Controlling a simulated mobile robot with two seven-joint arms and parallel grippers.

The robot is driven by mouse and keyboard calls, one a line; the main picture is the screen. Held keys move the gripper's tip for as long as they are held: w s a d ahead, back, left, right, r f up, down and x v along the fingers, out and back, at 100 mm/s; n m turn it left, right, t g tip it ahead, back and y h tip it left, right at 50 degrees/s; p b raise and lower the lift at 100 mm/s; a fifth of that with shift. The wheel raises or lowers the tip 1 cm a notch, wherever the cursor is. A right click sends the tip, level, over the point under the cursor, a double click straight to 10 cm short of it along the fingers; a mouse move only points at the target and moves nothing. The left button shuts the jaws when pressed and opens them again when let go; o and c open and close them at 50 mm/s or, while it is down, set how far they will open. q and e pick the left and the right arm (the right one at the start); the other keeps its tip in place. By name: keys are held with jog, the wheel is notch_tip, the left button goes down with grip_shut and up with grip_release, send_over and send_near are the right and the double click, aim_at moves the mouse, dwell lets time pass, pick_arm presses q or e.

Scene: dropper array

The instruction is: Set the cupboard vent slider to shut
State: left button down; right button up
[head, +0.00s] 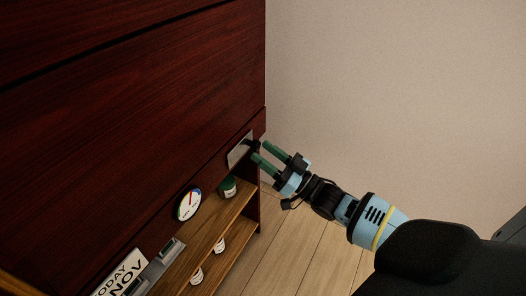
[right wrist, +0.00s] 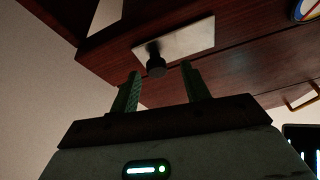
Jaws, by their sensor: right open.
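The vent slider is a pale metal plate (head: 238,152) on the dark red cupboard front, near its right edge. Its black knob (head: 255,144) is at the plate's right end. In the right wrist view the plate (right wrist: 185,41) is above the fingers, with the knob (right wrist: 156,66) at its left end. My right gripper (head: 260,152) is open and empty, its green fingers pointing at the cupboard by the knob. In the right wrist view the knob appears between the two fingertips (right wrist: 161,70); I cannot tell whether they touch it. My left gripper is not in view.
Below the slider, a wooden shelf (head: 212,235) holds a green jar (head: 228,187) and white-labelled jars. A round dial (head: 189,204) and a calendar sign (head: 122,273) are to the left. Right of the cupboard are bare wall (head: 390,90) and open wooden floor (head: 300,255).

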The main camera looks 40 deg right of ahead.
jog(key=v, duration=0.6)
jog(key=shift+s+p, duration=0.25)
jog(key=shift+p, duration=0.1)
jog(key=shift+f, duration=0.1)
